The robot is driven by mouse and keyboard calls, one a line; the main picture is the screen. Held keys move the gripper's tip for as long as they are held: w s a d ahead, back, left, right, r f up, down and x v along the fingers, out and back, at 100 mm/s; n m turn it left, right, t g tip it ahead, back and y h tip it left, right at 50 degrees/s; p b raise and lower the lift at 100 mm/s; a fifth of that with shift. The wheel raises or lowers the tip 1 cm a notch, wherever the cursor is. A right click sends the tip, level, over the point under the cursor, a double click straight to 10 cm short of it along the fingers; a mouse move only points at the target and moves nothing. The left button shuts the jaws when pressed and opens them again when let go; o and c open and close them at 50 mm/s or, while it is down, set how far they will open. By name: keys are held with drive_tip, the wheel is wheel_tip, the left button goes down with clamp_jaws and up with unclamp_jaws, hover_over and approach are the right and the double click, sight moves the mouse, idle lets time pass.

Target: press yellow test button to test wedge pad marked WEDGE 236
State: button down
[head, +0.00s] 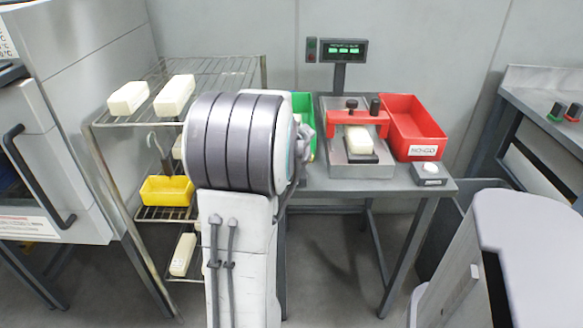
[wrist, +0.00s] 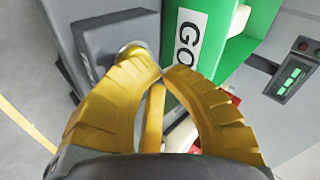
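The tips are over or beside a round pale-rimmed button (wrist: 134,47) on a grey box (wrist: 104,62). The fingers partly cover the button, so its colour and any contact are unclear. In the head view, my arm hides the gripper and this button. A cream pad (head: 359,139) lies in the grey metal test fixture (head: 375,170) under a red clamp (head: 352,117). No mark on the pad can be read.
A green bin (wrist: 215,45) marked GO is close to the fingers. A red NO-GO bin (head: 413,115) and a white-button box (head: 429,174) stand right of the fixture. A green-lit display (head: 345,50) stands behind. A wire rack (head: 220,72) holds cream pads at left.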

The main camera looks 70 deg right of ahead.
drive_tip(key=shift+f, duration=0.25)
drive_tip(key=shift+r, duration=0.15)
idle(0.3)
drive_tip(key=shift+r+p, duration=0.4)
drive_tip(key=shift+r, duration=0.4)
drive_tip(key=shift+r+p, duration=1.8)
drive_tip(key=shift+r, duration=0.7)
